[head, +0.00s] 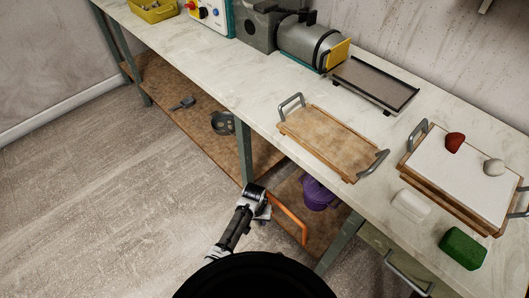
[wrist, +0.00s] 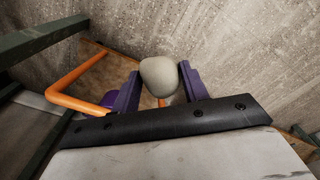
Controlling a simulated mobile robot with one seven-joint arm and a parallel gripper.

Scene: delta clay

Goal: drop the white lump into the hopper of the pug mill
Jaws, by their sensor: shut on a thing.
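My gripper (wrist: 160,92) is shut on a pale, off-white lump (wrist: 158,75), which sits between its two purple fingers in the wrist view. In the head view, my gripper (head: 262,203) is low, in front of the bench edge, and I cannot make out the lump there. The pug mill (head: 310,45) stands at the back of the bench, a grey barrel with a yellow end plate. Its grey hopper section (head: 262,22) is at the left, cut by the picture's top edge. My gripper is below and well apart from it.
An orange bar (head: 288,220) is close beside my gripper. A wooden tray (head: 330,143) and a wire-cut tray (head: 372,84) lie on the bench. A white slab (head: 455,180) bears a red lump (head: 454,142) and a greyish lump (head: 494,167). A purple bucket (head: 317,194) stands below.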

